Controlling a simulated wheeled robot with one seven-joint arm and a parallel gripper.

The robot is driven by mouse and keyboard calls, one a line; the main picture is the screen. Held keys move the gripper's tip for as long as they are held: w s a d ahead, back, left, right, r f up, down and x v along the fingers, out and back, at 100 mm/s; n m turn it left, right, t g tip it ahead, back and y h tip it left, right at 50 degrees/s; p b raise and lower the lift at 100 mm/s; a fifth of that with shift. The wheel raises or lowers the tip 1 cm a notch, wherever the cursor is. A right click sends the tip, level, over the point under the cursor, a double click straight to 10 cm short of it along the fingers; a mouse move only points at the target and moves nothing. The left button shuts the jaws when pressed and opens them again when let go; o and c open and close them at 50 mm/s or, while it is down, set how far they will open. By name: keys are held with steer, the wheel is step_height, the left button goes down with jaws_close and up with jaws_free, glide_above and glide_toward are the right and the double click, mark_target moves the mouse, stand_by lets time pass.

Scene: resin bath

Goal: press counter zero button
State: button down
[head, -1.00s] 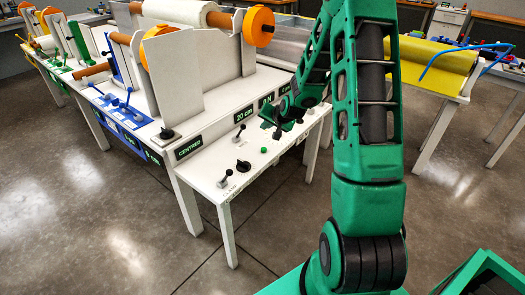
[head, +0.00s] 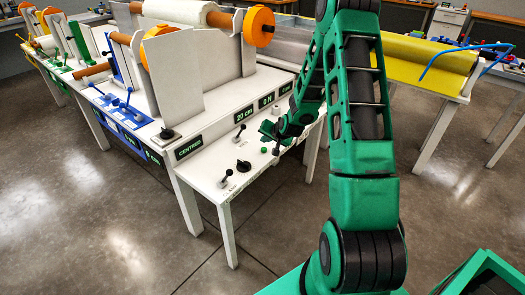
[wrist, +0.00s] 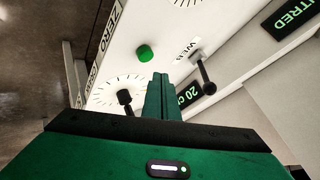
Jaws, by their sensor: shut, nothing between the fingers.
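The green button (head: 264,150) stands on the white shelf of the machine. In the wrist view the green button (wrist: 145,53) is a short round cap beside the edge label reading ZERO (wrist: 105,37). The exact height above the shelf is hard to tell.
A black knob on a dial (wrist: 125,97) and a black-tipped lever (wrist: 207,86) flank the fingers. On the shelf are also a black rotary knob (head: 243,166) and levers (head: 226,178). A panel with displays (head: 243,113) rises behind. Floor in front is clear.

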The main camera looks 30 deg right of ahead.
steer(key=shift+f, duration=0.9)
steer(key=shift+f, duration=0.1)
stand_by(1.4)
steer(key=shift+f, duration=0.25)
steer(key=shift+s+f, duration=0.1)
steer(key=shift+f, duration=0.5)
stand_by(1.4)
steer(key=shift+r, duration=1)
steer(key=shift+r, duration=0.1)
steer(key=shift+r, duration=2.45)
